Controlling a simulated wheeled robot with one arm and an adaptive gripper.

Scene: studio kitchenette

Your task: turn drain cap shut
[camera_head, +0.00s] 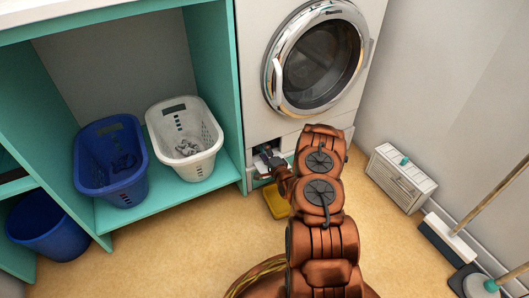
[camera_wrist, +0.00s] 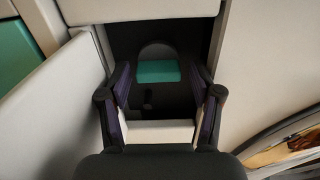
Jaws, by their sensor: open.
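The drain cap (camera_wrist: 158,71) shows in the wrist view as a teal grip bar on a dark rounded body, inside a dark recess. Its bar lies across the picture. My gripper (camera_wrist: 161,92) is open and empty, with one finger to each side of the cap and in front of it. I cannot tell whether either finger touches it. In the head view my gripper (camera_head: 267,157) is at the low opening of the white washing machine (camera_head: 258,80). The cap is hidden there.
A white flap (camera_wrist: 68,90) stands open left of the recess. A yellow tray (camera_head: 276,201) sits on the floor below the machine. A white basket (camera_head: 205,160) and blue basket (camera_head: 105,188) stand left. A white vented box (camera_head: 401,178) and broom (camera_head: 450,238) are right.

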